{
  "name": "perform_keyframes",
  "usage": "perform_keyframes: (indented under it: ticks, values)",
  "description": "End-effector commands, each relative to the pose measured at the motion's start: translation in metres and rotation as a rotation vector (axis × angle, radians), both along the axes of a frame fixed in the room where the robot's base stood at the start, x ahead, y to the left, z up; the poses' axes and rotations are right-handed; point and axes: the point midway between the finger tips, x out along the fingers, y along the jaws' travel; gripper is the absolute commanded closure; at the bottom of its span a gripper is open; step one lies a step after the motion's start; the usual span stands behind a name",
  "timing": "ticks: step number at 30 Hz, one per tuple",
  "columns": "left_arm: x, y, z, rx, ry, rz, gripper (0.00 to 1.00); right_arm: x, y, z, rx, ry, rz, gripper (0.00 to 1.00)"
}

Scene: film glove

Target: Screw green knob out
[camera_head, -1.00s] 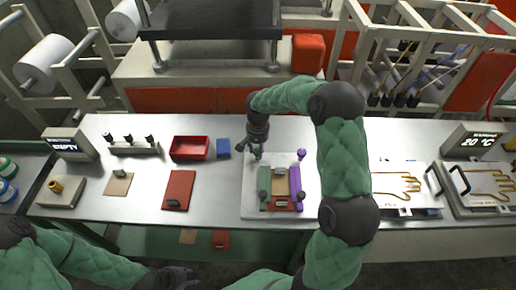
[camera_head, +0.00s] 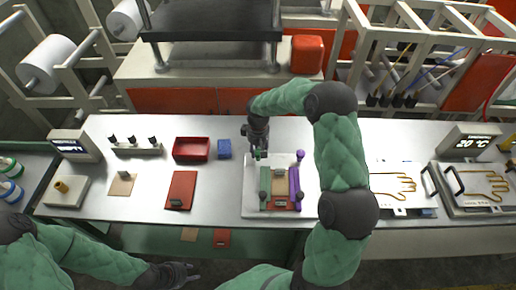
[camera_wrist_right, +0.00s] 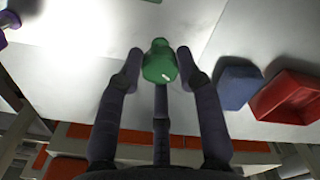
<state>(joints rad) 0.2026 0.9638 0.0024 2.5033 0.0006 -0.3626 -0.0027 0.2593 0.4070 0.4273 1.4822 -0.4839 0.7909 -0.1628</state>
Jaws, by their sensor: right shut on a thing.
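The green knob (camera_wrist_right: 159,62) sits between the fingertips of my right gripper in the right wrist view, with a small white mark on it. In the head view my right gripper (camera_head: 258,150) points down at the far left corner of the white plate (camera_head: 251,207), shut on the knob, which it mostly hides. The plate carries a fixture with a green bar (camera_head: 265,186), a tan and red middle and a purple bar (camera_head: 295,184). My left gripper (camera_head: 188,276) hangs low at the bottom edge, away from the table; its finger opening is unclear.
A blue block (camera_head: 224,148) and a red tray (camera_head: 191,148) stand left of the right gripper. A red pad (camera_head: 181,190) lies nearer the front. Plates with glove-shaped wires (camera_head: 396,184) stand at the right. Bare table lies between the red pad and the white plate.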

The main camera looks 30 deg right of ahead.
Motion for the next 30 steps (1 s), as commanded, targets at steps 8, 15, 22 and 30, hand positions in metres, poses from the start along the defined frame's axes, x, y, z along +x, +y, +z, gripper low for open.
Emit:
perform_keyframes:
  ticks: [8,15,22,30]
  values:
    - [0.000,0.000,0.011,0.000,0.000,0.000,0.60,-0.004,0.001,-0.002,0.003,0.011,0.252,0.97]
    - [0.000,0.000,0.018,0.000,0.000,0.000,0.60,-0.004,0.001,-0.002,0.004,0.012,0.424,0.97]
    - [0.000,0.000,0.021,0.000,0.000,0.000,0.60,-0.004,0.000,-0.003,0.004,0.011,0.526,0.97]
    - [0.000,0.000,0.022,0.000,0.000,0.000,0.60,-0.004,0.000,-0.004,0.004,0.011,0.570,0.97]
